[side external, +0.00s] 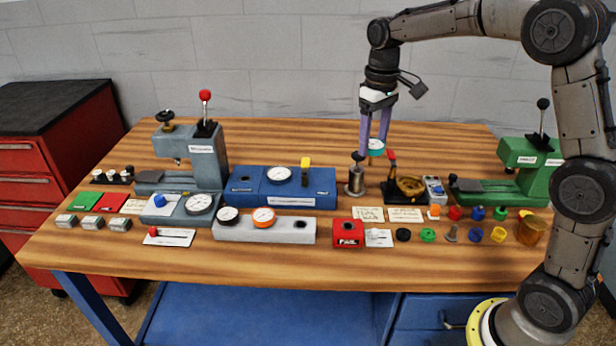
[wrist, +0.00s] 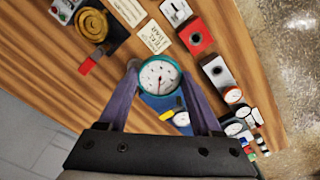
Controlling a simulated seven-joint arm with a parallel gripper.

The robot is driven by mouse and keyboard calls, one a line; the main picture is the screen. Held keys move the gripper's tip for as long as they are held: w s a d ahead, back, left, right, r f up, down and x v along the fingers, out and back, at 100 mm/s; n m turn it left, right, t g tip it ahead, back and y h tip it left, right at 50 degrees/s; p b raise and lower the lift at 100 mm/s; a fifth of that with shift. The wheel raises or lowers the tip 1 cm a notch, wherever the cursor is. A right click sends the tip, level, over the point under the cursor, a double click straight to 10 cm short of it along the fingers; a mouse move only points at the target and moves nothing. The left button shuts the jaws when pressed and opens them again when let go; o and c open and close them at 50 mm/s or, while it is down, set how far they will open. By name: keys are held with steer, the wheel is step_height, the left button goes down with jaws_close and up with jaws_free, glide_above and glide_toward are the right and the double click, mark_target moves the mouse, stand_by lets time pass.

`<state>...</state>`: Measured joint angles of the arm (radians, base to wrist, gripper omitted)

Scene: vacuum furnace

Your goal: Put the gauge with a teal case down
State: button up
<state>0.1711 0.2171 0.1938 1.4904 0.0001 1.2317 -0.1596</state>
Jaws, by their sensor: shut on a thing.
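My gripper (side external: 376,136) is shut on the gauge with a teal case (side external: 376,147) and holds it in the air above the back middle of the bench. In the wrist view the teal gauge (wrist: 159,77) sits between the two purple fingertips, its white dial facing the camera. The gauge looks clear of everything below it, though its exact height is hard to tell.
Below and left is a blue fixture (side external: 320,186) with a white-dial gauge and yellow knob. A grey block (side external: 275,232) holds black-cased and orange-cased gauges, with an open hole at right. A red FAIL box (side external: 348,240), metal cylinder (side external: 356,180) and green press (side external: 520,155) stand nearby.

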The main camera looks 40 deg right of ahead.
steer(key=w+d+m, duration=0.2)
steer(key=w+d, duration=0.2)
steer(key=w, duration=0.4)
steer(key=m, duration=0.2)
glide_above(346, 175)
step_height(346, 175, down, 16)
steer(key=shift+s+r, duration=0.1)
stand_by(0.4)
steer(key=o, duration=1.5)
steer(key=shift+c, duration=0.2)
